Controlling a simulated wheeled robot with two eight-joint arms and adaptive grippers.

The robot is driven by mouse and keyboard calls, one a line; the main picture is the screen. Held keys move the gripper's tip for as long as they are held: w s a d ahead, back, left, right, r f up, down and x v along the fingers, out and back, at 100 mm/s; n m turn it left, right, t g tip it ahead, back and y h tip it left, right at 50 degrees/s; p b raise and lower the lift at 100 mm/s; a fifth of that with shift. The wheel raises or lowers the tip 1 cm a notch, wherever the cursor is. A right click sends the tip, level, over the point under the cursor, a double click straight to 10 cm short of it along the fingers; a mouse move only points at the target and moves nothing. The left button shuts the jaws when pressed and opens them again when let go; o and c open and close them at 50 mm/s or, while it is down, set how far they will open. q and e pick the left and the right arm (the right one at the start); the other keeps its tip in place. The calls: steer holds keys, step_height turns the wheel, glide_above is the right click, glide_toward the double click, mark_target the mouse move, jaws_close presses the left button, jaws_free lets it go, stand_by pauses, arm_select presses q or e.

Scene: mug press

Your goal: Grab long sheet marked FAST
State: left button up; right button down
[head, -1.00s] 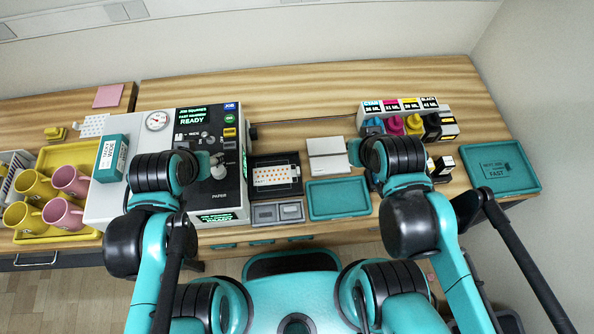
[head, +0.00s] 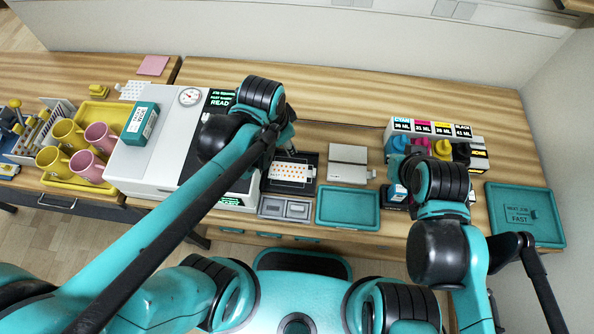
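A pale holder or stack of white sheets (head: 348,163) lies in the middle of the table in the head view. A small dark mark shows at its right end, too small to read. A white sheet with orange dots (head: 292,173) lies on a black tray to its left. My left gripper (head: 288,128) is above the back of that black tray, mostly hidden by its own wrist. My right gripper (head: 400,160) is right of the pale holder, by the ink bottles, and partly hidden by its wrist. I cannot tell the opening of either gripper.
A teal tray marked NEXT JOB FAST (head: 525,232) lies at the far right. An empty teal tray (head: 348,222) lies in front. The ink rack (head: 434,128) stands behind my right gripper. The press (head: 150,165) and a yellow mug tray (head: 95,116) are left.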

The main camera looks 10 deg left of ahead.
mark_target(314, 172)
arm_select(q)
steer(key=d+f+m+g, duration=0.1)
steer(key=d+f+m, duration=0.1)
steer(key=d, duration=0.1)
steer(key=w+d+f+m+g, duration=0.1)
steer(key=d+f+m, duration=0.2)
steer(key=d+f+m+g, duration=0.1)
steer(key=d+f+m, duration=0.1)
steer(key=d+m, duration=0.1)
steer(key=shift+w+f+y, duration=0.2)
steer(key=shift+f+y, duration=0.1)
steer(key=shift+y, duration=0.1)
steer(key=shift+d+f, duration=0.15)
steer(key=shift+f, duration=0.1)
step_height(314, 172, down, 2)
steer(key=shift+s+b, duration=0.1)
steer(key=shift+b, duration=0.45)
steer(key=f+b, duration=0.1)
steer(key=f, duration=0.2)
steer(key=f+b, duration=0.1)
steer(key=f, duration=0.1)
steer(key=shift+s+a+f+b, duration=0.2)
steer(key=shift+a+f+b, duration=0.05)
steer(key=shift+f+b, duration=0.1)
steer(key=shift+r, duration=0.1)
steer(key=c, duration=0.9)
